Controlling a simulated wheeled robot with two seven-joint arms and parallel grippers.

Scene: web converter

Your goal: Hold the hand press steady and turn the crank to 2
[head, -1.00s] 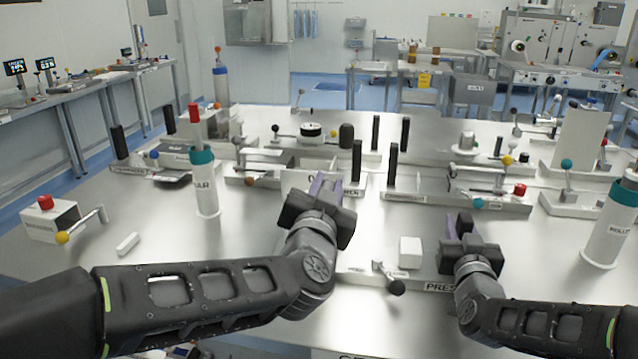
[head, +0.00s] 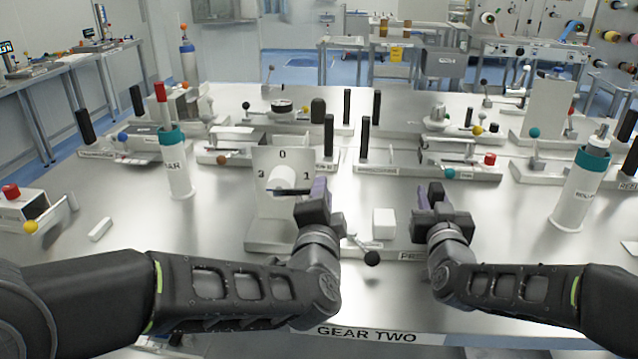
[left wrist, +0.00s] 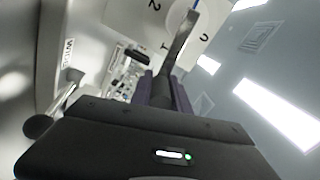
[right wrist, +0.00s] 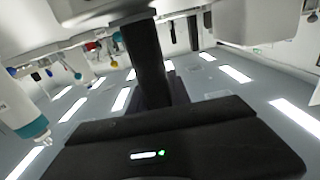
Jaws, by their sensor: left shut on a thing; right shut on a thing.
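The hand press has an upright white dial plate (head: 268,160) on a grey base (head: 270,236). A 0 shows at its top, a 1 at its right and what looks like a 2 at its left. The crank (head: 288,191) is a dark bar across the white hub, pointing right, below the 1. My left gripper (head: 318,190), with purple fingertips, is shut on the crank's outer end; the bar also shows in the left wrist view (left wrist: 180,45). My right gripper (head: 434,193) is shut on a dark upright post (right wrist: 147,55); I cannot tell what the post belongs to.
A white block (head: 383,222) and a black-knobbed lever (head: 371,258) lie between my arms. White cylinders with teal collars stand left (head: 178,178) and right (head: 572,200). Rows of fixtures fill the back. The left table area has free room.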

